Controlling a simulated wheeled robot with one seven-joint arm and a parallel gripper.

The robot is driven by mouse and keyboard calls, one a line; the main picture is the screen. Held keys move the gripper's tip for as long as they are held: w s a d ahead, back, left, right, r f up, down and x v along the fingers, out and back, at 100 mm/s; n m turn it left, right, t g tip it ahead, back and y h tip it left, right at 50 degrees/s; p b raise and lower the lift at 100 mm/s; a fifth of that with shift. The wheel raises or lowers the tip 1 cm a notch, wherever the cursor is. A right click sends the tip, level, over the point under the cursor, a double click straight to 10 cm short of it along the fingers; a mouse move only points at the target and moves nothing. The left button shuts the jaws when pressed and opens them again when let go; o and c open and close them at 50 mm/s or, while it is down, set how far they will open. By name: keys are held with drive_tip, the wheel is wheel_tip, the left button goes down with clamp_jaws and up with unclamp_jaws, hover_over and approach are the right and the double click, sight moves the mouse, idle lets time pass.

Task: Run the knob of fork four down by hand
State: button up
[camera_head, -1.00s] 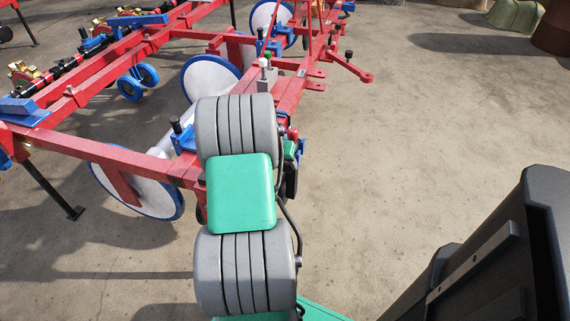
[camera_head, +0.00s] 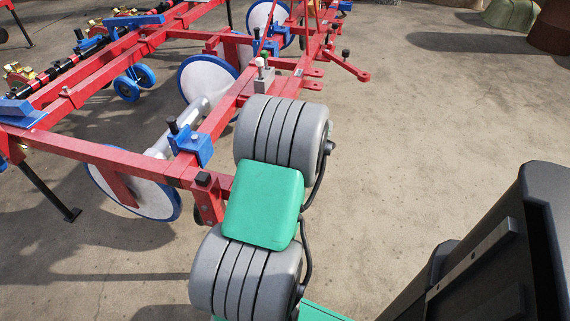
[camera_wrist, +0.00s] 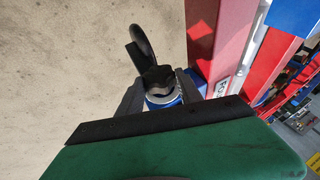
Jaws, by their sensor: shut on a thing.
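In the wrist view my gripper (camera_wrist: 160,99) has its two dark fingers on either side of a black knob (camera_wrist: 158,78). The knob sits over a pale collar and a blue part, just left of a red beam (camera_wrist: 217,40). The fingers are closed against it at collar height. A label on the beam is only partly readable, so I cannot confirm the fork's number. A black curved loop (camera_wrist: 142,40) stands beyond the knob. In the head view my own arm hides the gripper and this knob.
The red frame (camera_head: 110,157) runs across the left, with a blue clamp (camera_head: 190,145) topped by a black knob and a white disc (camera_head: 134,190) below it. A red arm (camera_head: 347,64) juts out at the back. The concrete floor at right is mostly open.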

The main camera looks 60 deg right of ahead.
idle(0.4)
drive_tip(key=o, duration=1.4)
drive_tip(key=shift+c, duration=0.2)
drive_tip(key=p+v, duration=0.2)
drive_tip(key=v, duration=0.5)
drive_tip(key=shift+s+r, duration=0.2)
drive_tip(key=shift+r, duration=0.15)
drive_tip(key=shift+a, duration=0.15)
drive_tip(key=p+v, duration=0.1)
drive_tip(key=v, duration=0.7)
drive_tip(key=shift+p, duration=0.35)
